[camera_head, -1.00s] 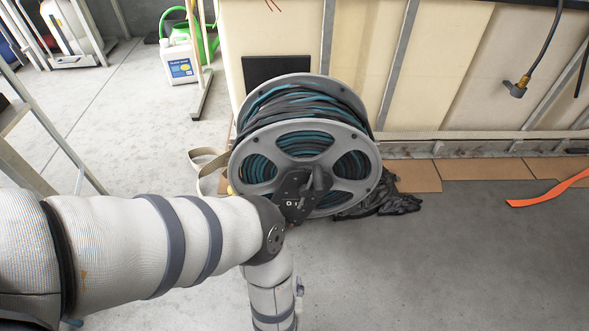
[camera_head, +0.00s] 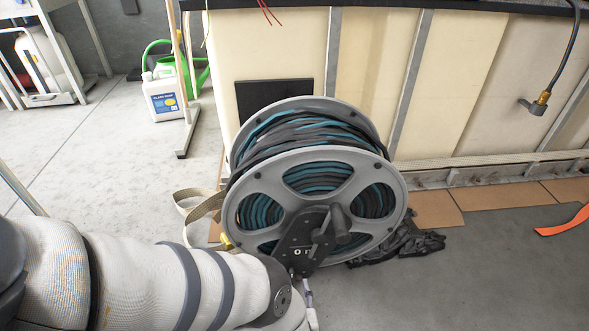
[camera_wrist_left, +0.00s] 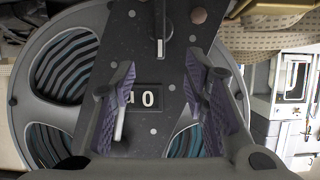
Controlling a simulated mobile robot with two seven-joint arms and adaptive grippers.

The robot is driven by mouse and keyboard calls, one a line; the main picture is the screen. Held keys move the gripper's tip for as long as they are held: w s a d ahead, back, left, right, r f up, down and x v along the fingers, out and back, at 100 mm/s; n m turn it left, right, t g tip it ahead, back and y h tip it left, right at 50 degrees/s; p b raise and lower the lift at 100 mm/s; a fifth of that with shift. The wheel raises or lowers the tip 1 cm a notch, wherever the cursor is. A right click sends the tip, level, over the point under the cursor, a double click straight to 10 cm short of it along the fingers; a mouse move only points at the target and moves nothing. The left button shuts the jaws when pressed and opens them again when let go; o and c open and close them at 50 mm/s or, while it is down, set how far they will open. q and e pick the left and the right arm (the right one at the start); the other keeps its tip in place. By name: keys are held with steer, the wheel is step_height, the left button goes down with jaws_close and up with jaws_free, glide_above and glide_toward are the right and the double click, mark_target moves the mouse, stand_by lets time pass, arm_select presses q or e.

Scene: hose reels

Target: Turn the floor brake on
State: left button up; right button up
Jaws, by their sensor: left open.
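The hose reel (camera_head: 310,173) stands upright on the floor, with grey flanges and wound black and teal hose. A dark plate (camera_head: 303,240) at its hub bears a "0 I" label and a dark handle (camera_head: 341,222). In the left wrist view, the plate (camera_wrist_left: 180,15) fills the middle. It has a small black lever (camera_wrist_left: 161,25) with a white stripe and a label window (camera_wrist_left: 146,99) below. My left gripper (camera_wrist_left: 161,72) is open, its two purple-padded fingers on either side of the label, with the lever beyond the tips. I cannot tell whether it touches the plate. My right gripper is not in view.
A beige panelled wall (camera_head: 365,90) stands close behind the reel. A black crumpled bag (camera_head: 405,243) lies at its right and a beige strap (camera_head: 197,205) at its left. A white jug (camera_head: 165,97) stands at the back left. The grey floor at right is mostly clear.

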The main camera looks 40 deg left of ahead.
arm_select(q)
steer(key=b+x, duration=0.1)
steer(key=x, duration=0.4)
steer(key=shift+w+a, duration=0.1)
steer(key=shift+c, duration=0.2)
jaws_close()
